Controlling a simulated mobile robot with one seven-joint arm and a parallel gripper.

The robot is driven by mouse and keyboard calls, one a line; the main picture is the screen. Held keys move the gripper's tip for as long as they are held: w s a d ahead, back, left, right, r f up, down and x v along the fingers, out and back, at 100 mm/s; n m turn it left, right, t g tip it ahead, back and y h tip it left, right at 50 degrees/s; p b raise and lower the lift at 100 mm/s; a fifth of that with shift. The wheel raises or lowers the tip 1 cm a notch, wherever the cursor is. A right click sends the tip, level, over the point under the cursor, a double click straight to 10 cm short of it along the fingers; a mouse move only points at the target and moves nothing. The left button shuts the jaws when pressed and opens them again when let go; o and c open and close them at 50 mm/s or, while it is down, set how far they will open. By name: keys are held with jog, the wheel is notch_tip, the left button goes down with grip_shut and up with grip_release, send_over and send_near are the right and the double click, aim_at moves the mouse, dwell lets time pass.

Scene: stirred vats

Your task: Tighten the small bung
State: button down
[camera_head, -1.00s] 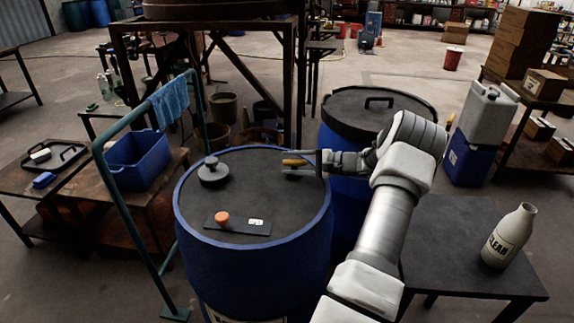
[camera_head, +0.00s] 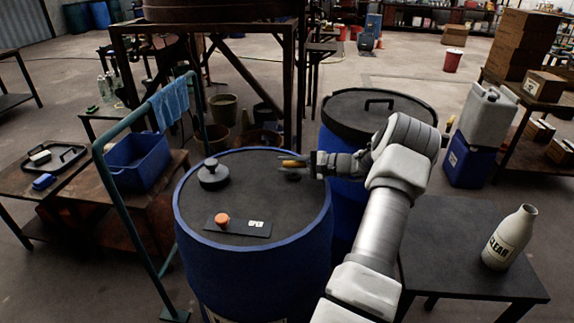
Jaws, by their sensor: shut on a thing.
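The blue drum (camera_head: 250,270) has a dark lid. A small dark round piece, likely the small bung (camera_head: 292,176), sits near the lid's right back edge, partly hidden by my gripper. My gripper (camera_head: 306,162) reaches in from the right just above it. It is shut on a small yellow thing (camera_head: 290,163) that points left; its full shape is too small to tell. I cannot tell whether the yellow thing touches the bung. A larger black bung (camera_head: 212,174) with a raised knob stands at the lid's left.
On the lid's front lies a dark plate with an orange knob (camera_head: 222,220) and an "OPEN" label (camera_head: 256,224). A second blue drum (camera_head: 372,112) stands behind my arm. A green rail (camera_head: 130,210) stands left. A white bottle (camera_head: 509,238) stands on the right table.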

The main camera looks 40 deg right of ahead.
jog(key=shift+d+m+t+h+b, duration=0.15)
jog(key=shift+m+t+h+b, duration=0.25)
jog(key=shift+m+h, duration=0.55)
jog(key=c, duration=0.7)
grip_release()
jog(key=p+v, duration=0.2)
jog(key=v, duration=1.5)
jog(key=shift+s, duration=0.15)
